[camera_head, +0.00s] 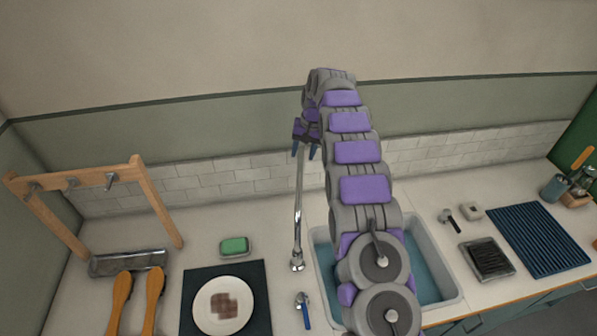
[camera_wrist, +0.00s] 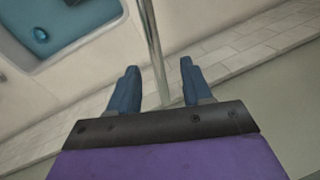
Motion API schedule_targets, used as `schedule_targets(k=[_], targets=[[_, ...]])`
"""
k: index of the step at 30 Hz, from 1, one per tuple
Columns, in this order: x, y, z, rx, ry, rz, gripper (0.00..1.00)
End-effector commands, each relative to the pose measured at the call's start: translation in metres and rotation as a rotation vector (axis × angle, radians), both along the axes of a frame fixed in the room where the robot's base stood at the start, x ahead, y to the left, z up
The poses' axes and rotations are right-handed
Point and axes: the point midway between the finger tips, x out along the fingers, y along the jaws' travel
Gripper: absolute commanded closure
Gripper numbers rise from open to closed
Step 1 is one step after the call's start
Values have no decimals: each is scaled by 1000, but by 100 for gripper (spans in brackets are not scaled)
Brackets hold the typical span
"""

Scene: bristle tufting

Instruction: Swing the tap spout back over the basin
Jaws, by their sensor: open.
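The chrome tap (camera_head: 298,215) stands on the counter just left of the basin (camera_head: 452,262), which holds blue water. Its slim tube rises to my gripper, and its upper end is hidden there. My gripper (camera_head: 303,152) is open at the tube's top. In the wrist view the tube (camera_wrist: 153,45) runs between the two spread blue fingers of my gripper (camera_wrist: 160,70), with a gap showing on both sides. The basin (camera_wrist: 100,12) shows at the upper left there. My arm hides much of the basin in the head view.
A plate (camera_head: 203,312) on a dark mat, a green sponge (camera_head: 234,246) and a wooden rack (camera_head: 155,208) stand left of the tap. A small blue-handled item (camera_head: 304,308) lies near its base. A blue ribbed mat (camera_head: 540,240) lies right of the basin. The tiled wall (camera_head: 425,155) is behind.

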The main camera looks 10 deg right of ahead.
Motion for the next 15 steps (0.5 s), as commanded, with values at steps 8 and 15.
schedule_targets(k=[8,15], targets=[[1,2,-55,7,6,-2,51],[3,13,-84,2,3,-1,51]])
